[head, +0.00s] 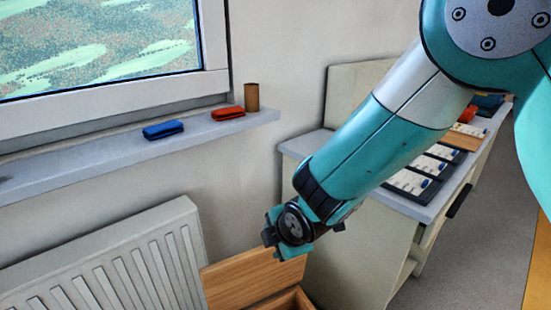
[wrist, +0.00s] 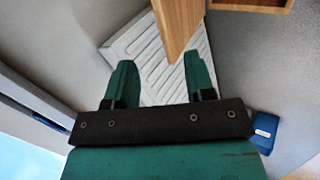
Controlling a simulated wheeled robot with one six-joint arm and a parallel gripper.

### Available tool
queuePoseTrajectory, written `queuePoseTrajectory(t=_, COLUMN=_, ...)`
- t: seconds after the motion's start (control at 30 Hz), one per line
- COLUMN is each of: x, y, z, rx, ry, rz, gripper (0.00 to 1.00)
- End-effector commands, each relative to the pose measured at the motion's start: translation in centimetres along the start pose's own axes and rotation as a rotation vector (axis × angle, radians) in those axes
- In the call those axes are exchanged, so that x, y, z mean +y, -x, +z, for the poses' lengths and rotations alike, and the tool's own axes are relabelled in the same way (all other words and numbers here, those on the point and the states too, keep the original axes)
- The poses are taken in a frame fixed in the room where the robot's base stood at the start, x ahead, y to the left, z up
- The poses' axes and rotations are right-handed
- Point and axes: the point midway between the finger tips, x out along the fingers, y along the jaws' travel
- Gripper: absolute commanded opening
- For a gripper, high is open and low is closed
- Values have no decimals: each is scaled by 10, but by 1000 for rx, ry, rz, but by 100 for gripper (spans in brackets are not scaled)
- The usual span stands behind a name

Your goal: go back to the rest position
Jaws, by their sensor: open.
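My gripper (wrist: 160,78) shows in the wrist view with its two green fingers spread apart and nothing between them. In the head view my arm reaches down from the upper right, and the gripper end (head: 289,232) hangs in front of the wall, above the wooden box (head: 292,299). The box's raised lid (head: 245,277) stands behind and below the gripper in the picture. In the wrist view a wooden panel (wrist: 177,26) lies just beyond the fingertips; I cannot tell how far off it is.
A window sill (head: 75,158) bears a blue case (head: 163,130), a red case (head: 228,113) and a brown cylinder (head: 252,98). A white radiator (head: 110,262) is below it. A counter (head: 437,207) with several trays stands at right, partly behind my arm. Open floor (head: 480,215) lies beyond.

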Motion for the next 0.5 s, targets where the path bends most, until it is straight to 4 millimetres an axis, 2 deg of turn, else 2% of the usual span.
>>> queuePoseTrajectory(t=0.03, x=8, y=21, z=5, rx=7, ry=-70, rz=-12, gripper=49)
queuePoseTrajectory(t=0.07, x=10, y=34, z=8, rx=13, ry=-129, rz=-29, gripper=49)
queuePoseTrajectory(t=0.17, x=13, y=96, z=20, rx=37, ry=-393, rz=-112, gripper=49)
queuePoseTrajectory(t=0.2, x=12, y=124, z=24, rx=44, ry=-514, rz=-155, gripper=49)
queuePoseTrajectory(t=0.27, x=5, y=168, z=28, rx=50, ry=-695, rz=-226, gripper=49)
queuePoseTrajectory(t=0.3, x=-1, y=196, z=30, rx=49, ry=-808, rz=-273, gripper=49)
queuePoseTrajectory(t=0.4, x=-20, y=259, z=30, rx=31, ry=-1054, rz=-382, gripper=49)
queuePoseTrajectory(t=0.5, x=-42, y=308, z=28, rx=-8, ry=-1238, rz=-472, gripper=49)
